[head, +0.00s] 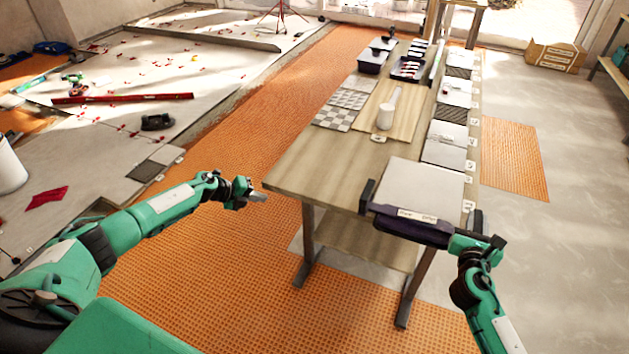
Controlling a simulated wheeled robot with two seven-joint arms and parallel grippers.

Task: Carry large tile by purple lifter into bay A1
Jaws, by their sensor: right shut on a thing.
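The large pale grey tile (423,187) is at the near right end of the wooden table. The dark purple lifter (412,226) runs along its near edge, with white labels on its bar and black end pieces at both sides. My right gripper (462,238) is shut on the lifter at its right end; the fingers are mostly hidden. Whether the tile rests on the table or hangs just above it, I cannot tell. My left gripper (258,196) is apart from the lifter, left of the table's near corner; its fingers are too small to judge. I cannot make out a bay marked A1.
The table (290,180) carries checkered tiles (336,117), a white mallet-like tool (388,112), dark bins (373,60) and a row of tiles along its right edge. At left, a pale floor holds a red level (122,98) and scattered red pieces.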

